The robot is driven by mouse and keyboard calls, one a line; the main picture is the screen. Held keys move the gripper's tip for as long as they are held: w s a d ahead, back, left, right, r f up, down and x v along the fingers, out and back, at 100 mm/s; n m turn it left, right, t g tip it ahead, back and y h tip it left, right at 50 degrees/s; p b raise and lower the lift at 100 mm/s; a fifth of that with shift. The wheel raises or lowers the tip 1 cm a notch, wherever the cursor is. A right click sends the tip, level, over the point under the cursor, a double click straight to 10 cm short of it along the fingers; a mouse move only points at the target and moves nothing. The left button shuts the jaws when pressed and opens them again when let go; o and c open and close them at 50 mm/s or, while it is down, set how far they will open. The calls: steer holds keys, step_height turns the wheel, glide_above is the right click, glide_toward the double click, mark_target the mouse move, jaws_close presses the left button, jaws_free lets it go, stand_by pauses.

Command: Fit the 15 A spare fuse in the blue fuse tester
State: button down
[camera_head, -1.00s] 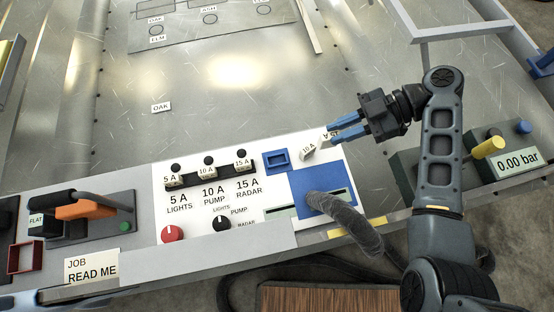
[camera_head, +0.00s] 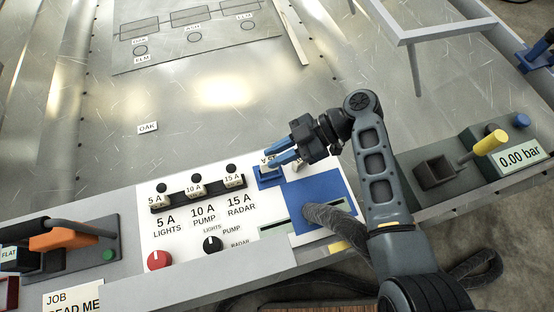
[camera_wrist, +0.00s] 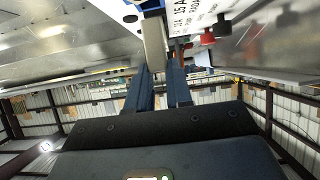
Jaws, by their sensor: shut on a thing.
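My gripper (camera_head: 269,158) is shut on a pale fuse (camera_wrist: 154,45), which shows between the blue fingers in the wrist view. In the head view only a little of its white, lettered face shows at the fingertips; its rating is not readable now. The small blue fuse tester (camera_head: 262,182) sits on the white panel, right under the fingertips. The fingers and fuse cover much of its opening, so I cannot tell whether the fuse is inside or just above it. Another pale spare fuse (camera_head: 297,168) is mostly hidden behind my gripper.
A fuse block (camera_head: 197,194) with several fuses stands left of the tester. A larger blue plate (camera_head: 318,203) lies to the right. Red (camera_head: 160,260) and black (camera_head: 213,244) knobs are in front. A yellow-handled lever (camera_head: 490,142) stands far right.

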steer(key=shift+a+f+b, duration=0.1)
steer(key=shift+f+b, duration=0.25)
steer(key=shift+f, duration=1.7)
steer(key=shift+f, duration=0.15)
steer(key=c, duration=1)
jaws_free()
steer(key=shift+r, duration=0.25)
steer(key=v, duration=1.2)
steer(key=shift+f, duration=0.1)
